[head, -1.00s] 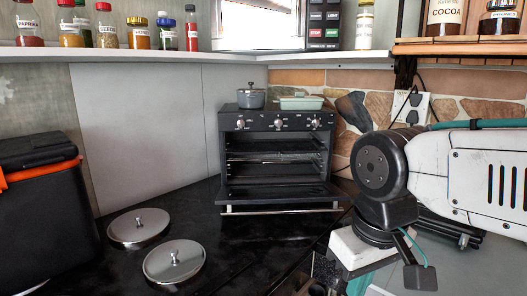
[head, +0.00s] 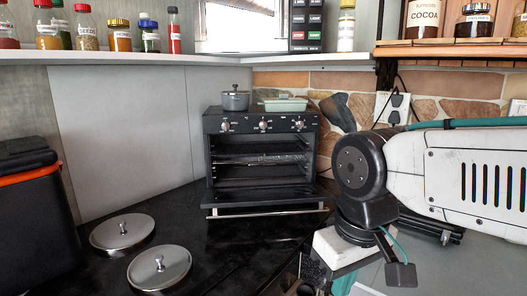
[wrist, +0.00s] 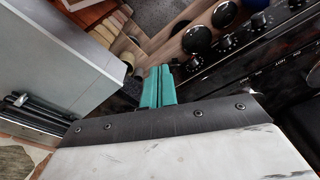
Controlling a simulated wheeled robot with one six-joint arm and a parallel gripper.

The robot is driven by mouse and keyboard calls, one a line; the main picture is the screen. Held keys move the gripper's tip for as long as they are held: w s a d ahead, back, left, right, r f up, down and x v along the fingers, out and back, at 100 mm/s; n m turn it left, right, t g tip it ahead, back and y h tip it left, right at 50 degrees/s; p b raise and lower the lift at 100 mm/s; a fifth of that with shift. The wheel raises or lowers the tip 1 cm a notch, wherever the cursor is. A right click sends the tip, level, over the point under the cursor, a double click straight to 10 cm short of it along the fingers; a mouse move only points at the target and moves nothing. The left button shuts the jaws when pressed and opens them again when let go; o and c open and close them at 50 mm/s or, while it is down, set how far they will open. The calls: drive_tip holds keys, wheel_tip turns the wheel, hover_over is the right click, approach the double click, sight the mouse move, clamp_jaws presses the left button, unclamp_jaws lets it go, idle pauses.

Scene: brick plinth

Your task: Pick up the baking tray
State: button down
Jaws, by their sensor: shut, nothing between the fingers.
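A pale green shallow dish (head: 285,104) rests on top of the small black oven (head: 263,124). The oven's door (head: 265,198) is folded down open, and a wire rack or thin tray (head: 262,160) sits across its middle; I cannot tell which. I cannot tell for sure which of these is the baking tray. My gripper's teal fingers (wrist: 159,72) are together and empty in the wrist view. They point down past a counter edge, away from the oven. In the head view only part of my gripper shows at the bottom edge, right of and nearer than the oven.
A grey pot (head: 236,100) stands beside the green dish. Two steel lids (head: 122,232) (head: 160,268) lie on the black counter (head: 205,240). A black box (head: 38,205) stands at left. A shelf of jars (head: 120,58) runs above. In the wrist view, a knobbed panel (wrist: 228,42) is near my fingers.

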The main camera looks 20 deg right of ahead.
drive_tip(key=c, duration=1.8)
unclamp_jaws()
drive_tip(key=o, duration=0.6)
drive_tip(key=shift+n+t+h, duration=0.3)
drive_tip(key=shift+t, duration=0.2)
drive_tip(key=w, duration=0.2)
drive_tip(key=w+d, duration=0.1)
drive_tip(key=w, duration=0.1)
drive_tip(key=shift+d+r, duration=0.1)
drive_tip(key=shift+r, duration=0.25)
drive_tip(key=shift+o, duration=0.2)
drive_tip(key=n+t, duration=1.2)
drive_tip(key=n, duration=0.1)
approach(264, 154)
drive_tip(key=s+d, duration=0.1)
drive_tip(key=d, duration=0.1)
drive_tip(key=w+f+n+t+y, duration=0.1)
drive_tip(key=w+n, duration=0.1)
drive_tip(key=w, duration=0.2)
drive_tip(key=w+f+n+t+y, duration=0.1)
drive_tip(key=w+f+n+y, duration=0.1)
drive_tip(key=w, duration=0.3)
drive_tip(key=w+f+n+t+y, duration=0.1)
drive_tip(key=w+n, duration=0.1)
drive_tip(key=w, duration=0.2)
drive_tip(key=shift+w+a+f+n, duration=0.1)
drive_tip(key=shift+w+f+n, duration=0.1)
drive_tip(key=shift+n, duration=0.2)
